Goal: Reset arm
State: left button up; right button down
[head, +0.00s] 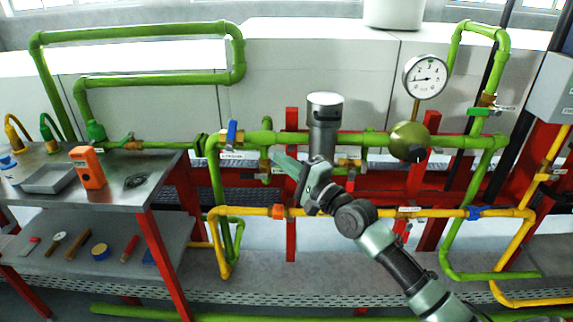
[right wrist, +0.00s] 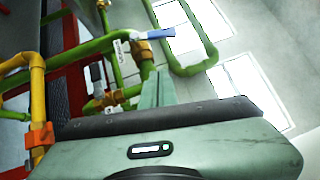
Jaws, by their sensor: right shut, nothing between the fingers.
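My right gripper (head: 283,163) reaches up from the lower right in the head view, in front of the green pipework. It is shut and empty, with its fingers together. In the right wrist view the closed fingers (right wrist: 158,88) point up toward a green pipe with a blue-handled valve (right wrist: 152,34). From these views I cannot tell whether the fingertips touch anything. My left gripper is not in view.
Green pipes (head: 335,138) and a yellow pipe (head: 340,211) run across on a red frame. A pressure gauge (head: 425,77) stands at the upper right. A metal table (head: 165,168) with an orange meter (head: 87,168) and a tray (head: 48,179) is on the left.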

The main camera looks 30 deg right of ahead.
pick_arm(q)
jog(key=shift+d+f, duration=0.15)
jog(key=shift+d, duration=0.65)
pick_arm(e)
jog(key=shift+s+f, duration=0.1)
jog(key=shift+s, duration=0.5)
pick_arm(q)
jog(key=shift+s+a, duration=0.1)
